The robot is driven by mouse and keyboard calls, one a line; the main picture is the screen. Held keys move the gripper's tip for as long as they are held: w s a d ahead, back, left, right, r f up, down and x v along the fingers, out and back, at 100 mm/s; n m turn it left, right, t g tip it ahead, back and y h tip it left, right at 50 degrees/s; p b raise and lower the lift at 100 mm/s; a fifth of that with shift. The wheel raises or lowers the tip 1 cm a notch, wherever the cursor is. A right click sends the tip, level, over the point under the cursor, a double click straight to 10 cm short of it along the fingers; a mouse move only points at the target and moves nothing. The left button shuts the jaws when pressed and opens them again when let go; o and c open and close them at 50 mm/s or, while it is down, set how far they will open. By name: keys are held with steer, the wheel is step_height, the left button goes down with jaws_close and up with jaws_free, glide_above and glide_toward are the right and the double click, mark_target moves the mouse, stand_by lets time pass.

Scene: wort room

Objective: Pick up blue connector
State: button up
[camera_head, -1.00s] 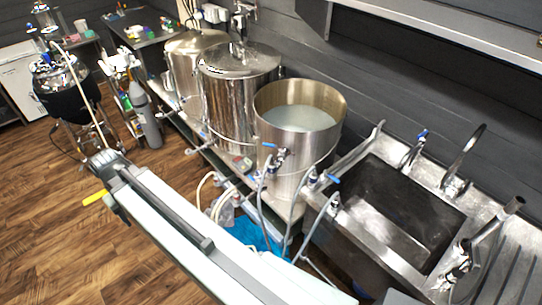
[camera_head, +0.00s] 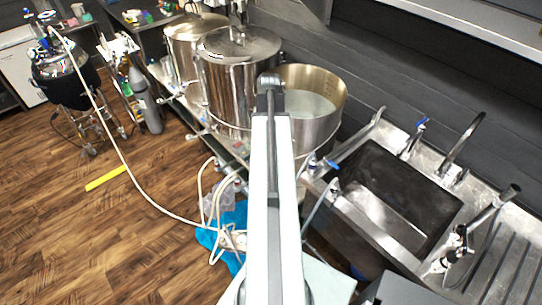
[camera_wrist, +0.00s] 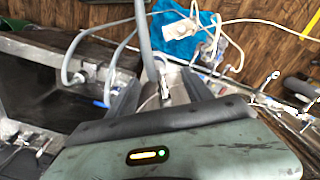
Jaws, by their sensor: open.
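I cannot tell for sure which thing is the blue connector. A small blue handle (camera_head: 333,165) sits on a fitting between the open pot and the sink in the head view. A small blue part (camera_wrist: 104,92) shows beside the left finger in the wrist view; I cannot tell if they are the same. My gripper (camera_wrist: 163,86) is open, with dark fingers apart and a grey hose and metal fitting seen between them. No object is clearly held. In the head view my arm's end (camera_head: 270,84) is in front of the open pot, with its fingers hidden.
The open steel pot (camera_head: 323,130) stands beside two lidded kettles (camera_head: 240,75). The sink (camera_head: 385,205) is at right, with a blue-handled tap (camera_head: 422,124) behind it. Pale hoses (camera_head: 203,195) and a blue cloth (camera_head: 208,240) lie low left of my arm. Open wooden floor lies left.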

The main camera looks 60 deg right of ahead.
step_height(320, 180, down, 3)
steer(key=b, duration=0.2)
steer(key=shift+b, duration=0.35)
steer(key=shift+r, duration=0.15)
steer(key=f+b, duration=0.5)
steer(key=shift+s+f, duration=0.25)
steer(key=shift+s, duration=0.05)
steer(key=shift+r, duration=0.2)
jaws_close()
step_height(320, 180, up, 10)
steer(key=p, duration=1)
steer(key=shift+r, duration=0.1)
step_height(320, 180, up, 4)
steer(key=p, duration=0.4)
steer(key=shift+r+p, duration=0.2)
steer(key=shift+p, duration=0.2)
